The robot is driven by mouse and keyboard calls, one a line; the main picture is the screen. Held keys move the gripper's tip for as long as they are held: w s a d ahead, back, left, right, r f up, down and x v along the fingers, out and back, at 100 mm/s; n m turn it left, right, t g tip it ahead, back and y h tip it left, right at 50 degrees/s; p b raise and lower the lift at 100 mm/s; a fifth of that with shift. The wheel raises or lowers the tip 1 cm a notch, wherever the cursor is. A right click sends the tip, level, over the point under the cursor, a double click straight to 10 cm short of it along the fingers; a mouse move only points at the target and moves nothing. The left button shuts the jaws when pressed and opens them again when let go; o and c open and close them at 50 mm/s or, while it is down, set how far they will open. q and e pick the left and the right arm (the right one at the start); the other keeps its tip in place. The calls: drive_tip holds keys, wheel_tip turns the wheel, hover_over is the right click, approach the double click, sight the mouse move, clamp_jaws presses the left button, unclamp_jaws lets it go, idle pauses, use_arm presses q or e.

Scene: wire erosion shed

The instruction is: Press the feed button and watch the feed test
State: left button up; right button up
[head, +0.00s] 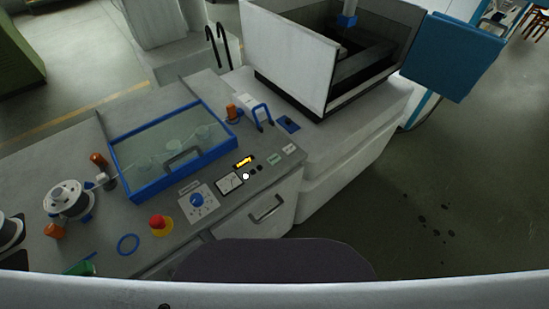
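The control panel (222,212) is on the front of the grey bench. A round white button (246,176) on it looks bright, with small dark buttons (256,169) beside it. I cannot read which one is the feed button. A small yellow lit display (243,162) is just above them, and a small white gauge (228,183) is to the left. A blue knob (197,200) sits on a white dial plate. A red mushroom button (157,222) on a yellow base is further left. Neither of my grippers shows.
A blue-framed clear cover (170,150) with a handle lies behind the panel. A white spool (66,199) and orange rollers stand left. A white-walled machine tank (290,55) and a blue box (452,55) are at the back right. Floor on the right is open, with dark spots.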

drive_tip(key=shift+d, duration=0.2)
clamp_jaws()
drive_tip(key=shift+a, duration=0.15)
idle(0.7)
